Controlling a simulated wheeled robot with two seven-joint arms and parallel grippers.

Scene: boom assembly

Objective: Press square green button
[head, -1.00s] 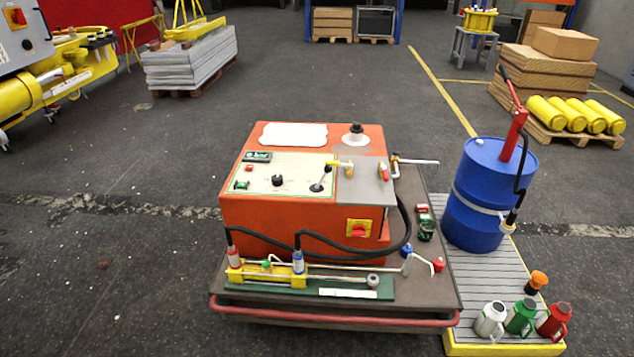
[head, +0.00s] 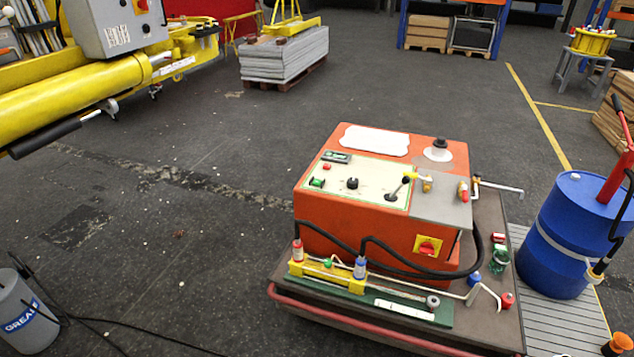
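A green button (head: 317,183) sits at the left front of the cream control panel (head: 375,190) on top of the orange machine (head: 315,205). It looks blocky, but it is too small to tell if it is pressed. A small red button (head: 327,167) is just behind it, and a small display (head: 336,157) with a green readout lies behind that. Neither of my grippers is in view.
The machine stands on a cart with a red front rail (head: 340,327). A yellow cylinder fixture (head: 330,275) and black hoses lie in front. A blue drum (head: 570,235) is right. A grease bucket (head: 22,315) with cables stands front left. The floor left of the cart is open.

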